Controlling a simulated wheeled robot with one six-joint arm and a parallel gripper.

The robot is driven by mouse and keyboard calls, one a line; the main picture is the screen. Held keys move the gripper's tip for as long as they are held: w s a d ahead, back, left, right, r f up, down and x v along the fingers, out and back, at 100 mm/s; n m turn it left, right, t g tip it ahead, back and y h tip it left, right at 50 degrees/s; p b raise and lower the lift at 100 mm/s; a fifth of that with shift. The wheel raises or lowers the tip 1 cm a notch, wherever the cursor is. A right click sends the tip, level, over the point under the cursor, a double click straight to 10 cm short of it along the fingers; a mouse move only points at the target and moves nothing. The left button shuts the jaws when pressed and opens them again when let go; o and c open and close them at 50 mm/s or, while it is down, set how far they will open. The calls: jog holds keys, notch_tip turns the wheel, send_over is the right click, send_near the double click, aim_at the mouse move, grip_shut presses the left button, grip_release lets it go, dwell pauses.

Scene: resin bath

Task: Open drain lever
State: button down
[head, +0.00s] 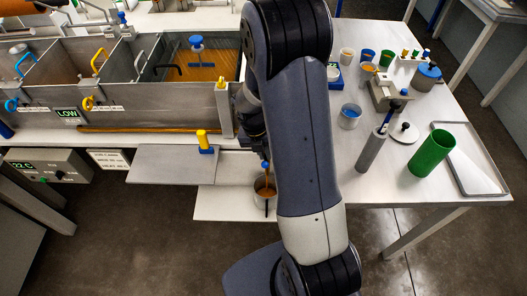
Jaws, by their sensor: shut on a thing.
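My gripper (257,142) is at the front right corner of the resin bath, largely covered by my own arm. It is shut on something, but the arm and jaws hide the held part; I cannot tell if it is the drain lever. Just below the jaws is a small blue piece above a metal pot (260,186), with an orange-brown streak at the pot's mouth. The bath (150,105) is a grey divided trough, its right compartment holding amber liquid (212,66). A yellow handle on a blue base (204,141) stands left of my gripper.
Grey flat plates (170,166) sit in front of the bath. The right table holds a green cup (430,152), a grey cylinder with a black rod (373,150), a tray (470,150) and several small cups. A display reading LOW (66,114) is on the bath's front.

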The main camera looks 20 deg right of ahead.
jog(key=c, duration=1.5)
grip_release()
jog(key=shift+r, duration=0.1)
notch_tip(320, 180, up, 10)
jog(key=w+a, duration=0.1)
jog(key=shift+a+r+b, duration=0.2)
jog(key=shift+a+b, duration=0.1)
jog(key=shift+a, duration=0.1)
